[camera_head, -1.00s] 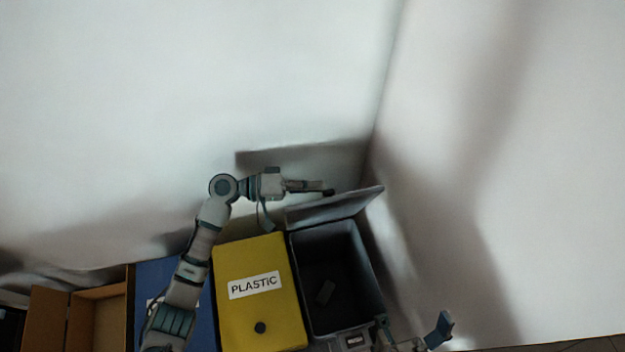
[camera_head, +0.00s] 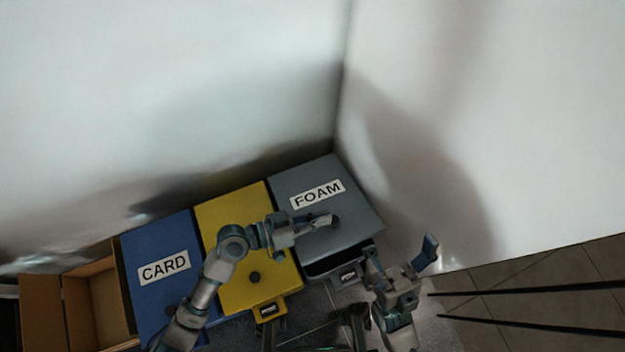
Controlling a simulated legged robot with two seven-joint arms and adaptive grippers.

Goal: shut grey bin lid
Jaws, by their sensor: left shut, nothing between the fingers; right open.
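The grey bin's lid (camera_head: 350,205), labelled FOAM, is swung over the bin opening. A dark gap shows under its front edge above the grey bin (camera_head: 330,275), so the lid appears slightly raised. My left gripper (camera_head: 330,222) is shut and empty. Its fingertips are over the front half of the lid and appear to touch it, though contact is hard to confirm. My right gripper (camera_head: 402,262) is open, in front of the bin's right front corner, apart from the lid. The bin's inside is mostly hidden.
A yellow bin (camera_head: 225,210) and a blue bin labelled CARD (camera_head: 150,240) stand to the left, both lids shut. An open cardboard box (camera_head: 95,300) is at far left. White walls close off the back and right. Tiled floor (camera_head: 540,285) is at lower right.

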